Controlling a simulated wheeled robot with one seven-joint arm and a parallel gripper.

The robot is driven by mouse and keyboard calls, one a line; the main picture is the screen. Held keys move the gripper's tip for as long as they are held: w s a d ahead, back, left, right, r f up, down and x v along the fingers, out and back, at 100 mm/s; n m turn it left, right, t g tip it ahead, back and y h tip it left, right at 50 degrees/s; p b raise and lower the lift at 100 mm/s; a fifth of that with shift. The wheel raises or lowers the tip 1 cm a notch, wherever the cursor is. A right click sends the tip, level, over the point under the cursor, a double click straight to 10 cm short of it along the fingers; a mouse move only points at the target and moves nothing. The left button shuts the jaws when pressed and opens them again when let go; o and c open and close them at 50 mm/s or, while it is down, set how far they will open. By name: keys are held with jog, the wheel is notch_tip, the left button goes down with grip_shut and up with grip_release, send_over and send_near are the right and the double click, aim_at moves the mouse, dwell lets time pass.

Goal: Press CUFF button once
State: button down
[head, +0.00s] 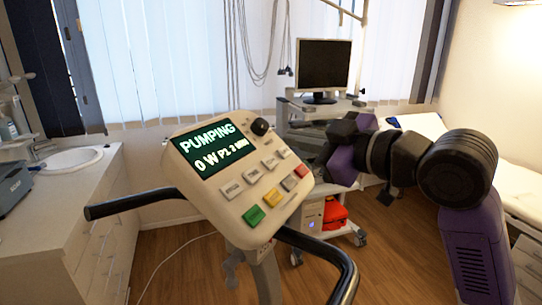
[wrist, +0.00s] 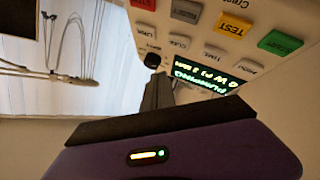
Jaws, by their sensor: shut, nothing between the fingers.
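The beige console (head: 240,175) fills the middle of the head view. Its screen (head: 218,148) reads PUMPING and 0 W. A row of light keys lies below the screen; the third from the left (head: 269,162) appears to be the CUFF button, and it also shows in the wrist view (wrist: 180,42), upside down, its label hard to read. My gripper (head: 322,145) is right of the console, purple and dark. It is shut and empty. In the wrist view its dark finger (wrist: 158,92) points at the panel near the black knob (wrist: 153,60). Contact with a key cannot be seen.
Below the light keys are red (head: 301,171), grey, yellow and green (head: 254,215) buttons. Black handlebars (head: 335,262) flank the console. A cart with a monitor (head: 323,66) stands behind, a sink counter (head: 75,160) at left, a bed at right.

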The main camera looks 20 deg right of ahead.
jog(key=shift+s+d+r, duration=0.2)
jog(key=shift+r, duration=0.1)
jog(key=s+d+r+p, duration=0.2)
jog(key=s+r+p, duration=0.1)
jog(key=r, duration=0.2)
jog(key=shift+s+d+r+p, duration=0.15)
jog(key=shift+d+r+p, duration=0.15)
jog(key=shift+d+p, duration=0.05)
dwell(0.4)
dwell(0.6)
